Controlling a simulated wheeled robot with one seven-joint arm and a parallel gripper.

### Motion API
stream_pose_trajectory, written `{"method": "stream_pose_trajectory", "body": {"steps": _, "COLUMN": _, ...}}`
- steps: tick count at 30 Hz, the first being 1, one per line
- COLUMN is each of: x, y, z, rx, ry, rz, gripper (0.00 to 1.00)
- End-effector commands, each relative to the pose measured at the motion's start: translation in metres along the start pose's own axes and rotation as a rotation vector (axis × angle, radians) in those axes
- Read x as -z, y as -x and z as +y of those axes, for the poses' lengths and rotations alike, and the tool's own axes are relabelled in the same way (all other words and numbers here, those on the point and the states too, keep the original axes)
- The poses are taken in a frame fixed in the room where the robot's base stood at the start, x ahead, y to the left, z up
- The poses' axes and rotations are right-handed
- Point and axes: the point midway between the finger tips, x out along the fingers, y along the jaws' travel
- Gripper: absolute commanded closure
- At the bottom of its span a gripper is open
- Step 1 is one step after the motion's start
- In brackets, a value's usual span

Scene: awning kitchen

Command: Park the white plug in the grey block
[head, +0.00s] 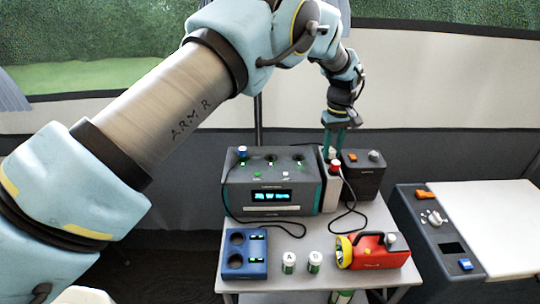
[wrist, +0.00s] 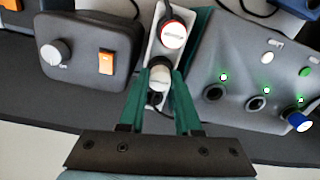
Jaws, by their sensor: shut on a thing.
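My gripper (head: 334,142) reaches down from above, its teal fingers shut on the white plug (wrist: 160,76). The white plug also shows in the head view (head: 332,153), just under the fingertips. It is at the near end of the light grey block (wrist: 152,48) in the wrist view, with the red plug (wrist: 173,36) at the block's other end. In the head view the grey block (head: 330,193) stands upright between two dark units. I cannot tell whether the white plug is seated in the block or just above it.
A dark console (head: 270,208) with a lit display stands left of the block, with a blue plug (head: 242,152) on its top. A dark box (head: 363,178) with an orange switch stands close on the right. Black cables, a blue holder (head: 244,268) and a red torch (head: 372,252) lie in front.

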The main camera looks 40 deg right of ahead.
Motion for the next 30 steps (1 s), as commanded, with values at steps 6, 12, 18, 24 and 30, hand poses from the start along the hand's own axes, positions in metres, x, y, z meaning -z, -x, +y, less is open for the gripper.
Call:
{"method": "stream_pose_trajectory", "body": {"steps": 6, "x": 0.0001, "y": 0.0002, "z": 0.0002, "rx": -0.001, "ry": 0.0, "rz": 0.0, "gripper": 1.0}}
{"method": "stream_pose_trajectory", "body": {"steps": 12, "x": 0.0001, "y": -0.0007, "z": 0.0001, "rx": 0.0, "ry": 0.0, "rz": 0.0, "gripper": 1.0}}
{"method": "stream_pose_trajectory", "body": {"steps": 18, "x": 0.0001, "y": -0.0031, "z": 0.0001, "rx": 0.0, "ry": 0.0, "rz": 0.0, "gripper": 1.0}}
{"method": "stream_pose_trajectory", "body": {"steps": 24, "x": 0.0001, "y": -0.003, "z": 0.0001, "rx": 0.0, "ry": 0.0, "rz": 0.0, "gripper": 0.5}}
{"method": "stream_pose_trajectory", "body": {"steps": 30, "x": 0.0, "y": -0.003, "z": 0.0001, "rx": 0.0, "ry": 0.0, "rz": 0.0, "gripper": 0.33}}
